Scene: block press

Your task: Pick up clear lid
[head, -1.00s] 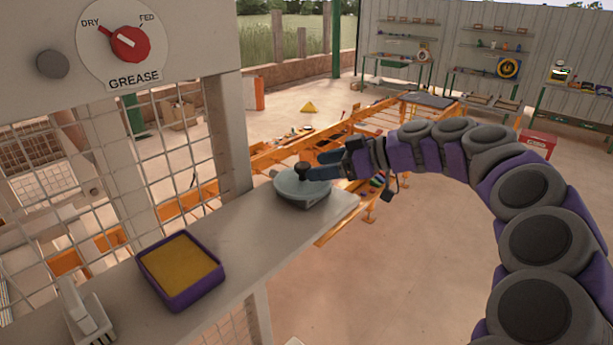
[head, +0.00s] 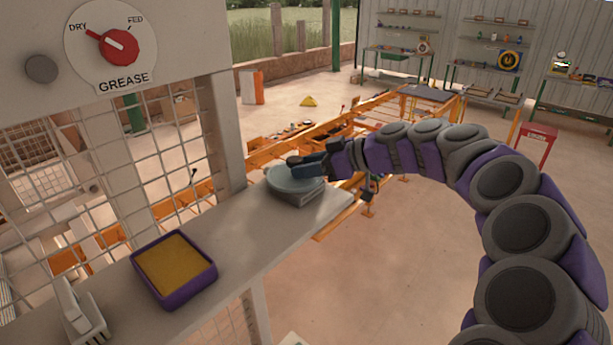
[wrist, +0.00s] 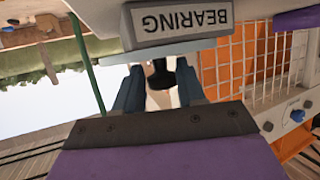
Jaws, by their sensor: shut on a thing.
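The clear lid (head: 293,183), a round grey-blue translucent cover, is at the far end of the grey shelf, over a grey base (head: 308,198). My gripper (head: 297,161) reaches in from the right and is shut on the lid's dark knob. In the wrist view, the black knob (wrist: 160,76) sits between the two fingers of my gripper (wrist: 158,82). A grey block marked BEARING shows upside down there (wrist: 182,18). I cannot tell whether the lid touches the base. The fingers cover most of the knob in the head view.
A purple tray (head: 187,298) with a yellow-brown filling lies on the grey shelf (head: 245,235) nearer me. A white brush-like item (head: 82,312) is at the lower left. A wire mesh and post stand left of the shelf. Orange rails lie behind.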

